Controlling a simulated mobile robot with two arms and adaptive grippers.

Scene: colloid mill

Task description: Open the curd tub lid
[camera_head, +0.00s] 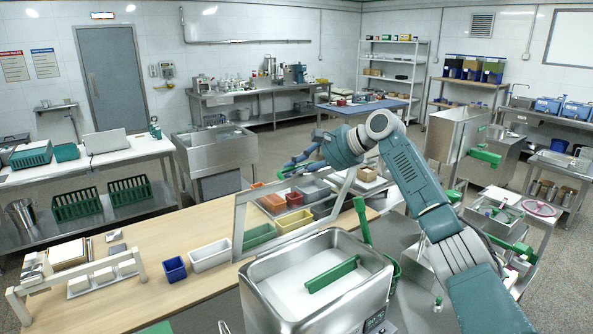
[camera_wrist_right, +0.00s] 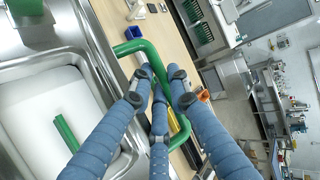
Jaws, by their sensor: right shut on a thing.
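The curd tub (camera_head: 262,283) is an open steel vessel at the front centre, with white contents (camera_head: 300,293) and a green bar (camera_head: 333,275) inside. Its lid (camera_head: 238,230) is a clear panel in a pale grey frame. It stands raised, roughly upright, along the tub's far side. My right gripper (camera_head: 292,168) is at the lid's top edge. In the right wrist view its blue-grey fingers (camera_wrist_right: 157,92) are closed around the lid's green handle (camera_wrist_right: 150,50), partly covering it. The tub rim (camera_wrist_right: 30,60) shows there at left. My left gripper is not in view.
A wooden table (camera_head: 150,270) stands behind and left of the tub. It holds a blue bin (camera_head: 174,269), a white bin (camera_head: 210,256) and several coloured bins behind the lid. A green post (camera_head: 362,220) rises near the tub's back right corner. The table's front left is mostly clear.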

